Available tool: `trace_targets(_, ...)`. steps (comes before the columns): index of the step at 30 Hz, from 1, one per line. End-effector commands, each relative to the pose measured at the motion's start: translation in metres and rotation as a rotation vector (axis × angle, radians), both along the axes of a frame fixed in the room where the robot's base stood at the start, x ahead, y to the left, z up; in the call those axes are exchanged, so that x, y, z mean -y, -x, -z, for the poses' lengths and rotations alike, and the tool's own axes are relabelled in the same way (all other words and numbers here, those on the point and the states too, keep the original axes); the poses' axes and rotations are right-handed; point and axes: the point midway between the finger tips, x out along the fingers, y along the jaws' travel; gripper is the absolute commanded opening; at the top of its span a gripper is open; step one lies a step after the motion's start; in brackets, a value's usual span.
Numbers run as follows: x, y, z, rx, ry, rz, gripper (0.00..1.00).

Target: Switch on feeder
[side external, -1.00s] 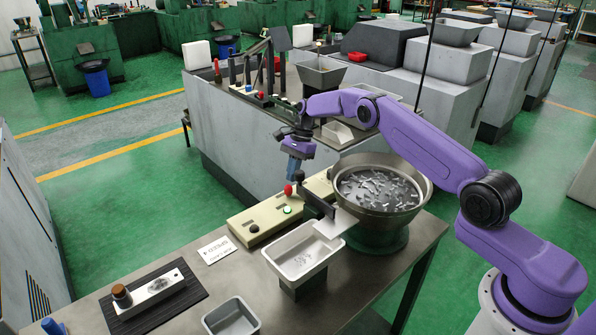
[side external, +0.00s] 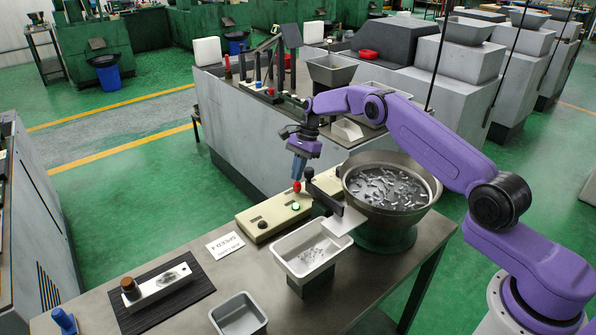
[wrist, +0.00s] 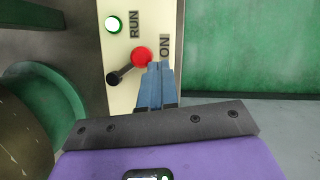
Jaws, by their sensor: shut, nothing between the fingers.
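The feeder is a metal bowl (side external: 392,189) full of small grey parts, with a chute ending above a pale tray (side external: 311,252). Its cream control box (side external: 262,219) stands on the bench to the left. A red-ball lever (wrist: 142,56) slants from a black pivot towards the ON label (wrist: 165,46); the red ball also shows in the side view (side external: 297,187). A green lamp (wrist: 114,24) beside the RUN label is bright. My gripper (wrist: 160,66) is shut and empty, its fingertips right beside the red ball; I cannot tell whether they touch.
A black knob (side external: 262,225) sits on the box's left part. A card reading SPEED 4 (side external: 225,245), a black mat (side external: 160,296) with a part holder, and an empty grey bin (side external: 238,315) lie on the bench. A grey machine (side external: 240,120) stands behind.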

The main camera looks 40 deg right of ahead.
Motion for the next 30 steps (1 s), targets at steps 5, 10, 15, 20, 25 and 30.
trace_targets(5,0.002,-0.001,-0.006,0.0,0.0,-0.001,0.0)
trace_targets(10,0.011,-0.003,-0.029,0.003,0.0,0.0,0.0)
trace_targets(15,0.024,-0.005,-0.063,0.005,0.001,0.002,0.0)
trace_targets(20,0.035,-0.007,-0.091,0.004,0.001,0.001,0.0)
trace_targets(25,0.039,-0.008,-0.105,0.001,0.0,0.0,0.0)
trace_targets(30,0.041,-0.007,-0.111,0.0,0.0,0.0,0.0)
